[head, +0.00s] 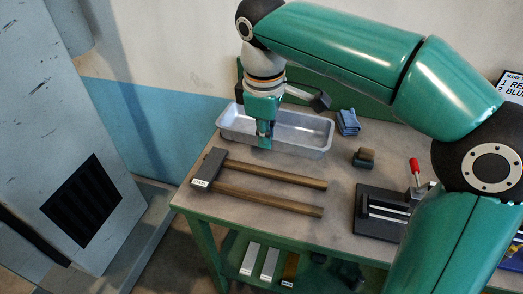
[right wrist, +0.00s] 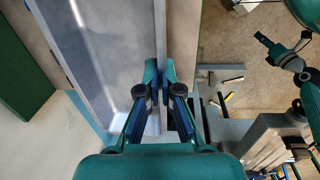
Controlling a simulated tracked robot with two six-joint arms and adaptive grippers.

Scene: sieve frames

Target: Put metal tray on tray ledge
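The metal tray (head: 318,147) is a long, shallow silver tray with sloping walls at the back of the table; it also shows in the right wrist view (right wrist: 105,50). My right gripper (head: 265,137) points down at the tray's near long wall. In the right wrist view its two fingertips (right wrist: 159,75) are on either side of the rim and appear closed against it. A small teal and dark arm end at the right of that view looks like my left gripper (right wrist: 266,41); its fingers are too small to read. I cannot identify the tray ledge for certain.
A blue cloth (head: 348,122), a small brown block (head: 364,158) and a black fixture with a red handle (head: 380,212) are to the right. A grey cabinet (head: 60,130) stands left.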

